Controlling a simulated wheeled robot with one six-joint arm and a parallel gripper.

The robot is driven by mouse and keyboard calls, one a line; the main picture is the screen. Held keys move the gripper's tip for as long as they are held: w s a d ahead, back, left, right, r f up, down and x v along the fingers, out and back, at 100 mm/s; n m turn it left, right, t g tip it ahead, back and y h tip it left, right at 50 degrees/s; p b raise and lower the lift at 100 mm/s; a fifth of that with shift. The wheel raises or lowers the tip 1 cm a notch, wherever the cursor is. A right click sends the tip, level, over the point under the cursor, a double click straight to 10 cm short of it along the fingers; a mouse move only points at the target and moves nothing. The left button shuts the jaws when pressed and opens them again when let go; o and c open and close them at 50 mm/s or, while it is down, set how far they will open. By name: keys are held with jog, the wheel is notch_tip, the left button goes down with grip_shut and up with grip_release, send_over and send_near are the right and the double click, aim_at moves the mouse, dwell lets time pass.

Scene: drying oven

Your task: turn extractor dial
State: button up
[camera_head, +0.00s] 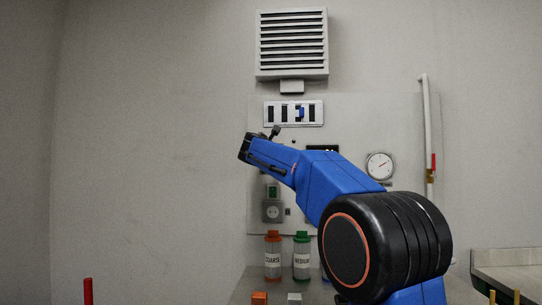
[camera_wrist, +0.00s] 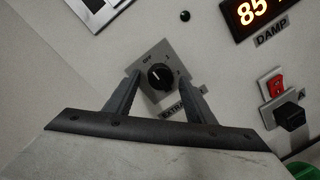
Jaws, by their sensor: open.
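The extractor dial (camera_wrist: 161,76) is a round black knob with a white pointer line on a grey square plate (camera_wrist: 149,60). In the wrist view it lies between the two fingers of my gripper (camera_wrist: 156,84), which are spread open. One finger is at its left and the other at its right. Whether the fingers touch the knob or stay in front of it I cannot tell. The label below the plate is partly hidden by the right finger. In the head view my arm reaches up to the wall panel, and it hides the dial.
A red rocker switch (camera_wrist: 275,85), a black knob (camera_wrist: 290,117) and a lit display (camera_wrist: 254,14) are at the right in the wrist view. The head view shows a vent (camera_head: 291,43), a gauge (camera_head: 380,166), an orange-capped bottle (camera_head: 273,257) and a green-capped bottle (camera_head: 301,258).

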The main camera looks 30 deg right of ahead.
jog(key=shift+c, duration=0.6)
jog(key=c, duration=1)
jog(key=shift+o, duration=0.4)
jog(key=shift+m, duration=0.4)
jog(key=m, duration=0.5)
jog(key=m+y, duration=0.1)
jog(key=m, duration=0.4)
jog(key=shift+d+r, duration=0.15)
jog(key=shift+m, duration=0.3)
